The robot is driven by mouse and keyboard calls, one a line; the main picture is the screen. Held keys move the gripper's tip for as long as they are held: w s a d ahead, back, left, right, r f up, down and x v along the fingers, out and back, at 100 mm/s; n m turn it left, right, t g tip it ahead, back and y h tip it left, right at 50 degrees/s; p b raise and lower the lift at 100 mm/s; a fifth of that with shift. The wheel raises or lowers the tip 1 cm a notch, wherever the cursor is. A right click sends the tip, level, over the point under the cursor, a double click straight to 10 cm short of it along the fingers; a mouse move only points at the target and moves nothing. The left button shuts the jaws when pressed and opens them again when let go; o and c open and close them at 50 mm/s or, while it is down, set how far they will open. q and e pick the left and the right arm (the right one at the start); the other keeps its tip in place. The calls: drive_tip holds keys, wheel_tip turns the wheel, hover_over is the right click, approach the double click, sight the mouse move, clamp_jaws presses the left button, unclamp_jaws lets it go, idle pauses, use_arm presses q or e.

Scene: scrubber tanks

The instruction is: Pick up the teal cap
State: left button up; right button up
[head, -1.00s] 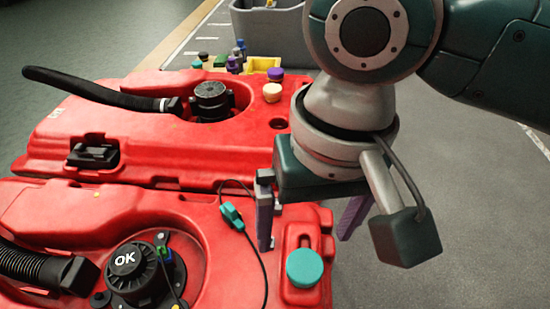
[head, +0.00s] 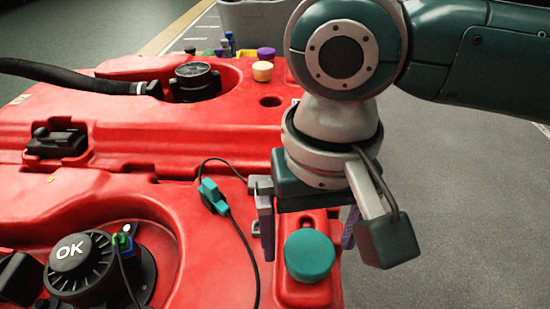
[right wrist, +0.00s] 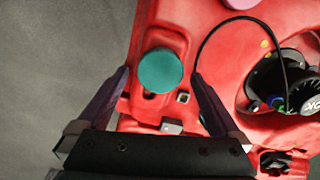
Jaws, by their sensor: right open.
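The teal cap (head: 309,255) is a round disc at the right end of the nearer red tank (head: 100,205). It also shows in the right wrist view (right wrist: 160,70), on a raised part of the red tank. My right gripper (head: 308,240) is open, with its purple fingers apart. In the right wrist view the gripper (right wrist: 160,85) has one finger on either side of the cap in the picture, with gaps on both sides. No contact with the cap shows. My left gripper is not in view.
A teal clip (head: 213,196) on a black cable lies left of the gripper. A black OK cap (head: 80,262) sits on the nearer tank. Cream (head: 262,71) and purple (head: 266,54) caps stand on the farther tank. A grey bin (head: 255,22) stands behind. Grey floor (head: 470,200) is clear at right.

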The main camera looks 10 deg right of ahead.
sight(310, 249)
use_arm(q)
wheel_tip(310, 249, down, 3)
drive_tip(key=shift+b, duration=0.8)
use_arm(e)
wheel_tip(310, 249, down, 3)
drive_tip(key=shift+s, duration=0.1)
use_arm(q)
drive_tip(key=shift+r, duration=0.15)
use_arm(e)
drive_tip(key=shift+r, duration=0.1)
drive_tip(key=c, duration=1.4)
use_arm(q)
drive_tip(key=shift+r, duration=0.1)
use_arm(e)
drive_tip(key=shift+r, duration=0.15)
